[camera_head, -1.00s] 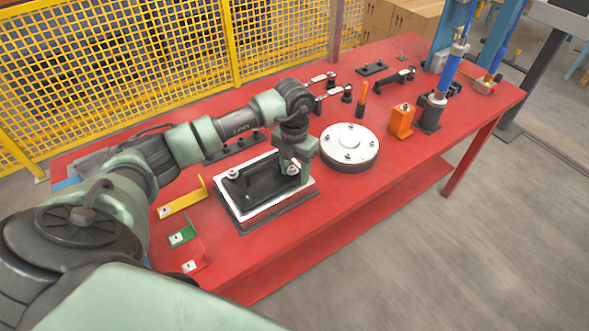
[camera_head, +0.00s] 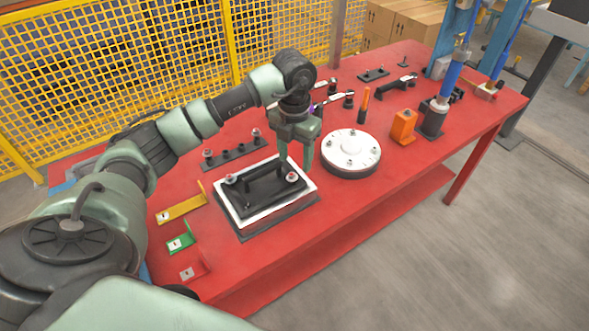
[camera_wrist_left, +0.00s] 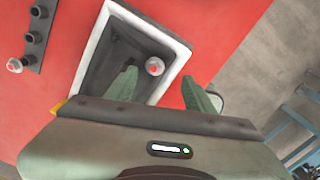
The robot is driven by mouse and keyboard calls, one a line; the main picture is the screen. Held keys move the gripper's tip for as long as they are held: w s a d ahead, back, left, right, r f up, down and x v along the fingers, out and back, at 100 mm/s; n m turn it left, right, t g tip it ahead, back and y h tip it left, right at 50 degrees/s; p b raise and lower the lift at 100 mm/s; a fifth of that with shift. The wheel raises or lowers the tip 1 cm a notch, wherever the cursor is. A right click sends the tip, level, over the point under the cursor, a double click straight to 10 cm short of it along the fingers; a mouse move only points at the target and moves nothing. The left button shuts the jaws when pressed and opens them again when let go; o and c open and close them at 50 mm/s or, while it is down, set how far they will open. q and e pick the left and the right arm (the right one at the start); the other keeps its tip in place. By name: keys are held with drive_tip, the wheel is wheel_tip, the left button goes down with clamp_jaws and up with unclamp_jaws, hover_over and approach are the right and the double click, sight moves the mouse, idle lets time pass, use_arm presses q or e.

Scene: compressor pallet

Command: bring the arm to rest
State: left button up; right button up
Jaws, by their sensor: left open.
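My left gripper (camera_head: 296,160) points down above the red table (camera_head: 330,215), open and empty. It is just over the far right edge of a black plate with a handle (camera_head: 258,188), apart from it. The plate lies on a white-edged rectangular block with a red-topped knob at each of two corners. In the left wrist view, my two green fingers (camera_wrist_left: 162,86) stand apart with the plate (camera_wrist_left: 125,50) and one red-topped knob (camera_wrist_left: 155,66) beyond them. My right gripper is not in view.
A round white-topped disc (camera_head: 350,148) stands close right of the gripper. A black strip with knobs (camera_head: 235,154) lies behind the plate. Yellow (camera_head: 180,209), green (camera_head: 181,241) and red (camera_head: 192,270) brackets lie at left. An orange block (camera_head: 403,126) stands farther right. A yellow fence (camera_head: 150,60) is behind.

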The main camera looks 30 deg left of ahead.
use_arm(q)
drive_tip(key=shift+r, duration=0.45)
drive_tip(key=shift+d, duration=0.15)
